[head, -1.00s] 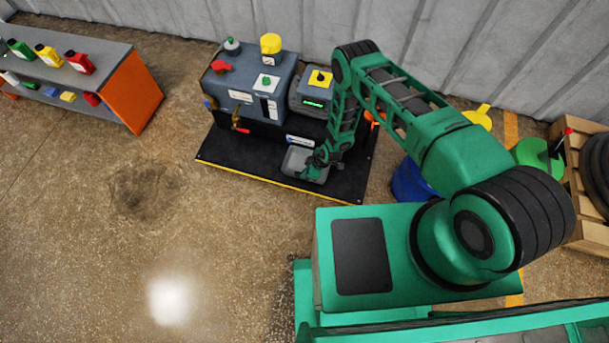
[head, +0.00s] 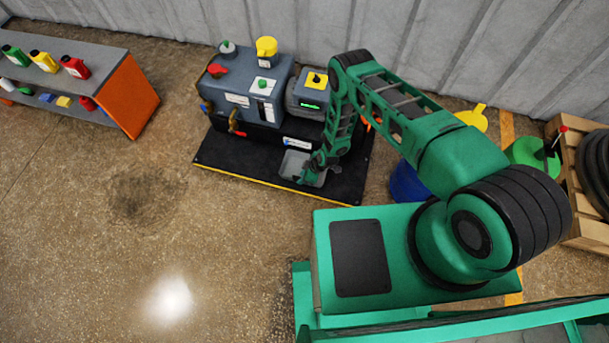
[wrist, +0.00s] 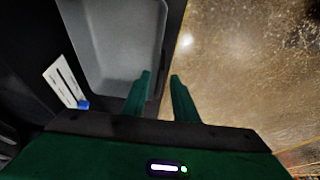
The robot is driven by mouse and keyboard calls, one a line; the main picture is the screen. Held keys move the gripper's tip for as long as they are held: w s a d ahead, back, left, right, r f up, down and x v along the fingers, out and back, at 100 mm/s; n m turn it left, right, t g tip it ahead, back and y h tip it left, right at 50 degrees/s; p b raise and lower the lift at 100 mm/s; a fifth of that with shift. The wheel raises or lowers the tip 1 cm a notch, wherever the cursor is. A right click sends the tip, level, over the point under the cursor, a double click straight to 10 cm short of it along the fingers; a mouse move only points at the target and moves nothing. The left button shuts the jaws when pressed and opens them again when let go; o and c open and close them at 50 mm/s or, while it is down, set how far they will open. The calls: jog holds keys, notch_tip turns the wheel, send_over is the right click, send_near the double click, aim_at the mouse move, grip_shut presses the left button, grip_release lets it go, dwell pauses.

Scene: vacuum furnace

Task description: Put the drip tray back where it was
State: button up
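The drip tray (head: 292,164) is a shallow grey open box. It is at the front of the black base plate, below the grey pump unit, and its hollow inside shows. It fills the upper left of the wrist view (wrist: 118,35). My gripper (head: 312,175) is at the tray's front right side. In the wrist view its two green fingers (wrist: 160,75) are a little apart, one over the tray's inside and one on the outer side, with the tray's edge between them. It looks shut on that edge; the contact is partly hidden. I cannot tell whether the tray touches the plate.
The grey pump unit (head: 246,88) stands behind the tray on the black base plate (head: 235,160), which has a yellow front edge. A blue drum (head: 405,183) is close to the right. A bottle shelf (head: 130,93) is at far left. The floor in front is clear.

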jog(key=v, duration=1.2)
jog(key=shift+r, duration=0.1)
